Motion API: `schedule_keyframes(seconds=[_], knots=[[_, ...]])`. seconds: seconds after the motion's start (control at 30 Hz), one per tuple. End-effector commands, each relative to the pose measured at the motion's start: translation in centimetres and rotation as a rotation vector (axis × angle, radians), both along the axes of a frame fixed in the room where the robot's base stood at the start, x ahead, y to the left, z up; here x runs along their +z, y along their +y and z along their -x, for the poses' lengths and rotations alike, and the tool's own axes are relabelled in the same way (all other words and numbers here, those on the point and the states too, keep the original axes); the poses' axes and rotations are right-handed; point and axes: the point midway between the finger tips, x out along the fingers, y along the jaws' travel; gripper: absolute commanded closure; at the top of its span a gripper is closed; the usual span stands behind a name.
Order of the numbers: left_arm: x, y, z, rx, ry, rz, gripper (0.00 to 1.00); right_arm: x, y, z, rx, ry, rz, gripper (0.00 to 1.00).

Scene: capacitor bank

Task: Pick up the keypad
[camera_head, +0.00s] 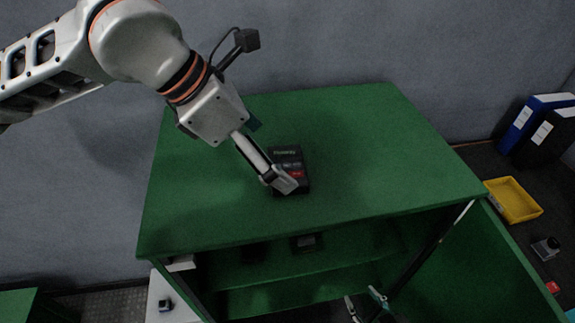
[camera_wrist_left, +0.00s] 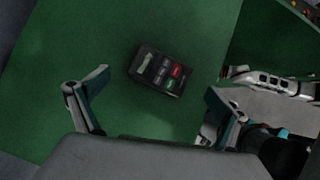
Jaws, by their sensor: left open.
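The keypad (camera_head: 289,158) is a small black box with a few grey and red keys. It lies flat on the green cabinet top (camera_head: 370,130). In the left wrist view the keypad (camera_wrist_left: 160,72) lies slightly tilted, beyond and between the spread fingers. My left gripper (camera_head: 282,180) is open and empty above the keypad, and its fingers hide part of it in the head view. The left gripper's fingers also show in the wrist view (camera_wrist_left: 158,82). My right gripper (camera_head: 365,304) shows at the bottom edge of the head view, low in front of the cabinet, its fingers apart.
The cabinet is open below, with a dark device (camera_head: 306,242) on an inner shelf. A yellow tray (camera_head: 515,201), a blue binder (camera_head: 527,125) and a black binder (camera_head: 548,137) are at the right. The rest of the cabinet top is clear; a grey wall stands behind.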

Motion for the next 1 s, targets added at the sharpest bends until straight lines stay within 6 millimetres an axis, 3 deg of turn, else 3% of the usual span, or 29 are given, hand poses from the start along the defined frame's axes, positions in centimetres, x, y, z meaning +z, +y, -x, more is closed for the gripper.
schedule_keyframes(seconds=[0.23, 0.5, 0.53, 0.7, 1.0], knots=[[-2.6, -1.9, -0.5, -0.002, 0.003, -0.001, 0.0, 0.7, -0.1, -0.2, 0.001, -0.006, 0.002, 0.6], [-2.9, -2.0, -0.7, -0.001, 0.001, -0.001, 0.0, 0.7, -0.2, -0.2, 0.002, -0.005, 0.004, 0.6], [-2.9, -2.0, -0.7, -0.001, 0.001, -0.001, 0.03, 0.7, -0.2, -0.2, 0.002, -0.005, 0.004, 0.6], [-2.9, -2.0, -0.6, -0.001, 0.002, -0.001, 0.45, 0.6, -0.3, -0.1, 0.001, -0.004, 0.006, 0.6], [-3.0, -2.0, -0.6, -0.001, 0.003, -0.002, 0.45, 0.4, -0.3, 0.0, 0.002, -0.002, 0.006, 0.6]])
